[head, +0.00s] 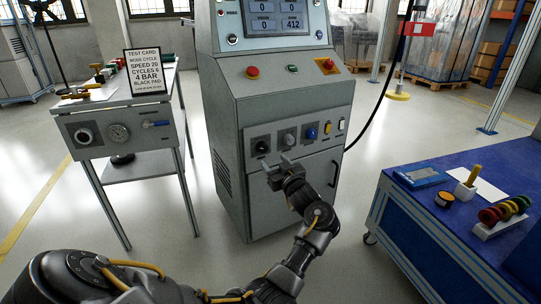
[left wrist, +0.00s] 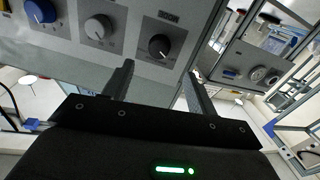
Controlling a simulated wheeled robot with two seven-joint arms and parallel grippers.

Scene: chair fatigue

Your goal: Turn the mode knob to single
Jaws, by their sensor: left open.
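The grey machine (head: 278,110) has a sloping front panel with a row of knobs: a black knob (head: 262,146), a grey knob (head: 289,138) and a blue knob (head: 311,133). In the left wrist view the row runs the other way, with the black knob (left wrist: 159,46) at right, the grey knob (left wrist: 97,27) and the blue knob (left wrist: 41,11) at left.
A yellow-and-white switch (head: 341,126) is right of the knobs, and a door handle (head: 334,173) is below. A side stand (head: 115,100) with a test card (head: 145,72) is at left. A blue table (head: 425,215) with small parts is at right. The floor between is clear.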

